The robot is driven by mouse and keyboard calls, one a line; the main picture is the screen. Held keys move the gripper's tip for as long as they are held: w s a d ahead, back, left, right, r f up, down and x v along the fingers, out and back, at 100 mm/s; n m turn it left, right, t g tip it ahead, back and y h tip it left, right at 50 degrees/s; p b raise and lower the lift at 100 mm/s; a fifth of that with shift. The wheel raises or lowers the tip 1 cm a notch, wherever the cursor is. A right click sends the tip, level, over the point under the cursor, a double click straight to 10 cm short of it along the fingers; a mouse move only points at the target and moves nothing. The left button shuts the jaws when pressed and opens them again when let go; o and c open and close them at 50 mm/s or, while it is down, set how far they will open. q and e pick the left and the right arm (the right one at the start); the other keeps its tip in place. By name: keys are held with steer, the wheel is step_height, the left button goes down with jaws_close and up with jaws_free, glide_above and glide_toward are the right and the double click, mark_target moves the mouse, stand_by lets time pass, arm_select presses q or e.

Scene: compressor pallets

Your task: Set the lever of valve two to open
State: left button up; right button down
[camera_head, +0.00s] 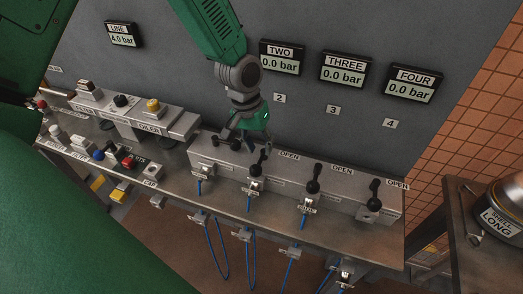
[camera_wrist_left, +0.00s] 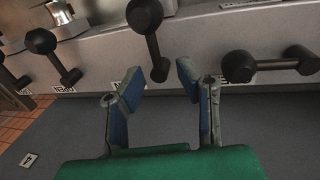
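The lever of valve two (camera_head: 258,163) is black with a round knob and stands roughly upright on the grey valve block (camera_head: 335,187). An OPEN label (camera_head: 288,155) is to its upper right. The gauge marked TWO (camera_head: 281,58) reads 0.0 bar. My left gripper (camera_head: 249,137) is just above and behind this lever. In the left wrist view, the gripper (camera_wrist_left: 160,84) has its blue-padded fingers apart. The valve two lever (camera_wrist_left: 149,30) appears just beyond the fingertips, roughly in line with the gap; contact cannot be told. My right gripper is out of view.
A sideways lever (camera_head: 226,143) is close left of the gripper; it also shows in the wrist view (camera_wrist_left: 270,64). The levers of valves three (camera_head: 314,182) and four (camera_head: 374,193) stand to the right. Blue hoses (camera_head: 250,262) hang below the bench. A panel wall stands behind.

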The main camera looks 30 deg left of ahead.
arm_select(q)
steer(key=shift+f, duration=0.85)
steer(key=shift+d+f, duration=0.15)
steer(key=shift+d, duration=0.3)
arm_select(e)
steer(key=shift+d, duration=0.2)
arm_select(q)
jaws_close()
steer(key=shift+a, duration=0.15)
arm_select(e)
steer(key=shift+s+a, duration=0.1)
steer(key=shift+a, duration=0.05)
arm_select(q)
steer(key=shift+w, duration=0.15)
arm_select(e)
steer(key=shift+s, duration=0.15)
arm_select(q)
steer(key=shift+n, duration=0.3)
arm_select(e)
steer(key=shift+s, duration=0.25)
